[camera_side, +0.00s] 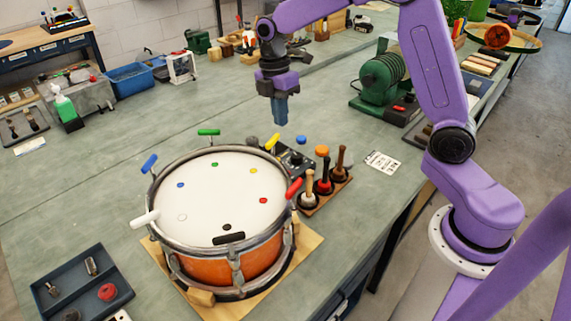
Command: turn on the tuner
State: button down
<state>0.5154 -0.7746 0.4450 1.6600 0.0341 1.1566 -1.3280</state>
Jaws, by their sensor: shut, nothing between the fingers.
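My gripper (281,121) points down, shut and empty, above the bench behind the tuner. It is apart from the tuner and the drum.
A dark tray (80,285) with small parts lies at front left. A green machine (382,80) stands at back right. The bench left of the drum is largely clear.

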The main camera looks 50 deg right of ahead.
aim_at(282, 161)
jog(key=shift+f, duration=0.4)
jog(key=shift+f, duration=0.15)
jog(key=f, duration=0.4)
jog(key=s+f, duration=0.1)
jog(key=f, duration=0.8)
jog(key=shift+s+f, duration=0.25)
jog(key=shift+s, duration=0.1)
jog(key=shift+f, duration=0.25)
jog(key=shift+w+r, duration=0.3)
jog(key=shift+w, duration=0.4)
jog(key=shift+r, duration=0.1)
